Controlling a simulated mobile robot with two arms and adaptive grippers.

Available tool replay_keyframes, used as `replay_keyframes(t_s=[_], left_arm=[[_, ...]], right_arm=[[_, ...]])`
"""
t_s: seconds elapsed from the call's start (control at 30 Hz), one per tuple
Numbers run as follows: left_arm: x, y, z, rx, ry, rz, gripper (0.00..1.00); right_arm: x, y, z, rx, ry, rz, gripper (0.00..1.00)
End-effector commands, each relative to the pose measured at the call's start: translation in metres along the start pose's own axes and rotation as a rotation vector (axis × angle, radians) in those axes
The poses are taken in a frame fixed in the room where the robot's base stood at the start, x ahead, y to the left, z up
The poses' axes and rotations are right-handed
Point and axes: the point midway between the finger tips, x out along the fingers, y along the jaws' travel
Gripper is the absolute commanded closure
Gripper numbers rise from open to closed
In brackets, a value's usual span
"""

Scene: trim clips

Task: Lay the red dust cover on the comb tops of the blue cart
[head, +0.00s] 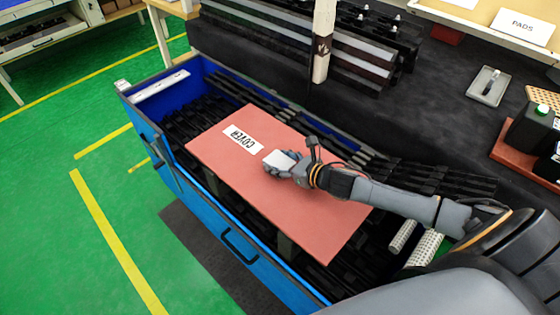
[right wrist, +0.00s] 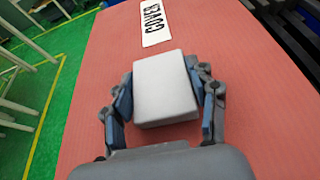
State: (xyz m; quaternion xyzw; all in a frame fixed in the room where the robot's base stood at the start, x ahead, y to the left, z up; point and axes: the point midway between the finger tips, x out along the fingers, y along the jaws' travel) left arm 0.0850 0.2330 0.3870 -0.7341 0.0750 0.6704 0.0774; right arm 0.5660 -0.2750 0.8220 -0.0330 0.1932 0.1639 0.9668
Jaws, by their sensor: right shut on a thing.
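The red dust cover (head: 225,165) is a flat board with a white label reading COVER. It lies over the dark comb tops (head: 195,122) inside the blue cart (head: 180,178); I cannot tell whether it touches them. A pale block-shaped handle stands on the cover and also shows in the right wrist view (right wrist: 165,85). My right gripper (head: 280,163) is shut on this handle, with one finger on each side in the right wrist view (right wrist: 164,95). The combs under the cover are hidden. My left gripper is not in view.
A dark bench with stacked dark and grey trim strips (head: 335,45) stands behind the cart. A red board (head: 530,155) with a black container is at the right. White perforated rolls (head: 425,248) lie near the cart's right end. Green floor is free at the left.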

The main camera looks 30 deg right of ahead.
Motion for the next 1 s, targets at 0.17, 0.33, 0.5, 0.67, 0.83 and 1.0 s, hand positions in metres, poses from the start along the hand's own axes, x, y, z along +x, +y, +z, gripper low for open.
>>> replay_keyframes(t_s=[0.17,0.33,0.5,0.67,0.83,1.0], left_arm=[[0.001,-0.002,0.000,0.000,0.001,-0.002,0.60],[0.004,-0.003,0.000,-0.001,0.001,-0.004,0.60],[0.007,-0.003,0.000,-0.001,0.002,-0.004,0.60],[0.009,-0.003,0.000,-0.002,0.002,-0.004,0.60],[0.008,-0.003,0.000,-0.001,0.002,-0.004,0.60],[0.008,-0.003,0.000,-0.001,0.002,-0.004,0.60]], right_arm=[[0.001,0.000,-0.001,0.000,-0.002,0.001,0.86],[0.002,0.000,-0.004,0.000,-0.003,0.000,0.86],[0.004,0.000,-0.007,0.000,-0.003,0.001,0.86],[0.005,0.000,-0.010,0.000,-0.003,0.001,0.86],[0.004,0.000,-0.009,0.000,-0.002,0.001,0.16],[0.004,0.000,-0.010,0.000,-0.001,0.000,0.16]])
